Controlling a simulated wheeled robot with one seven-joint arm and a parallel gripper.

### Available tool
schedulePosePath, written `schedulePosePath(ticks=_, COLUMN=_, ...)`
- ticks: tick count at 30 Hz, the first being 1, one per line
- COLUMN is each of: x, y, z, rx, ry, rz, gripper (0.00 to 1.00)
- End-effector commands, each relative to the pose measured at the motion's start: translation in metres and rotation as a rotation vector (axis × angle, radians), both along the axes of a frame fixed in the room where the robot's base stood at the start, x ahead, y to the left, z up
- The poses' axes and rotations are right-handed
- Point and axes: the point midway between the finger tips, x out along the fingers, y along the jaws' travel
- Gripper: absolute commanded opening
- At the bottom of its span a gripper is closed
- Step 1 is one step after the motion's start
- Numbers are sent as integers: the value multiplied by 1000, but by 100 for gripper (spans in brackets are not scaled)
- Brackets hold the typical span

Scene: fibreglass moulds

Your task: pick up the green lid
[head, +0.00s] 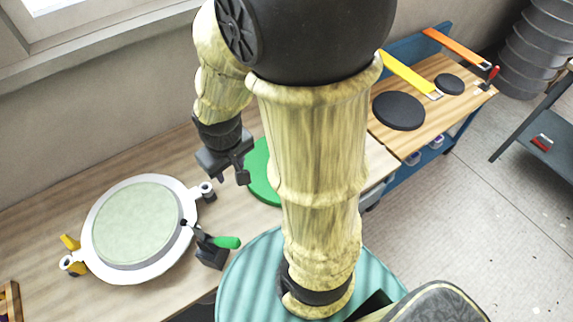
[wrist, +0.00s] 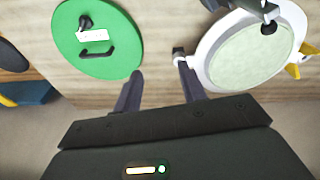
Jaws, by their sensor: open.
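The green lid (wrist: 118,66) is a flat round disc lying on the wooden bench, with a dark bar handle, a dark knob and a white tag on top. In the head view the green lid (head: 262,172) is partly hidden behind my arm. My gripper (head: 243,178) is above the bench, just left of the lid in the head view. In the wrist view my gripper (wrist: 158,88) has its two fingers apart with nothing between them. The lid lies beyond the left finger, apart from it as far as I can tell.
A white round mould (head: 138,228) with a pale green face and yellow clamps sits on the bench at left. A green-handled clamp tool (head: 226,242) is at its edge. Black discs (head: 398,110) lie on a blue-framed table at right. Bare bench (head: 170,155) lies behind the mould.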

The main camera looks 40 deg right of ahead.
Motion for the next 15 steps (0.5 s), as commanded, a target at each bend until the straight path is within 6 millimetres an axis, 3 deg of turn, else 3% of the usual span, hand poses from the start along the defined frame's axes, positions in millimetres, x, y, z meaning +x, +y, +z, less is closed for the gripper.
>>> schedulePosePath(ticks=5, x=10, y=-6, z=-39, rx=-115, ry=186, rz=257, gripper=41)
schedulePosePath(ticks=15, x=39, y=-41, z=-110, rx=-425, ry=627, rz=838, gripper=41)
